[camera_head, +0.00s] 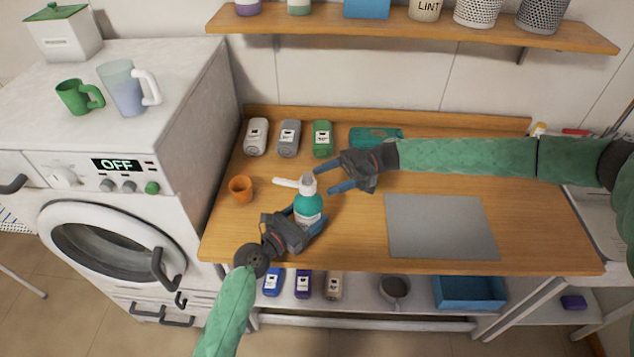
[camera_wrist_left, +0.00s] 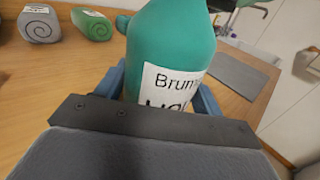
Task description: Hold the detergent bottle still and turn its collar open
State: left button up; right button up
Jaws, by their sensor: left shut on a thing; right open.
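The detergent bottle (camera_head: 308,205) is teal with a white label and a white spout top. It stands upright on the wooden counter, left of the middle. Its collar (camera_head: 308,187) is white, just below the spout. My left gripper (camera_head: 303,222) is shut on the bottle's lower body. In the left wrist view the bottle (camera_wrist_left: 172,50) stands between the blue fingers, and its top is out of frame. My right gripper (camera_head: 328,182) is open, its blue fingers beside the collar, to the right of it. Whether a finger touches the collar I cannot tell.
An orange cup (camera_head: 241,189) is at the left. A teal item (camera_head: 375,136) lies behind my right gripper. A grey mat (camera_head: 440,226) lies flat at the right.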

pick_arm(q)
jog(key=shift+r, duration=0.1)
pick_arm(e)
jog(key=v, duration=0.7)
jog(key=shift+w+d, duration=0.1)
pick_arm(q)
jog(key=o, duration=1.5)
jog(key=shift+s, duration=0.1)
pick_arm(e)
jog(key=shift+f, duration=0.1)
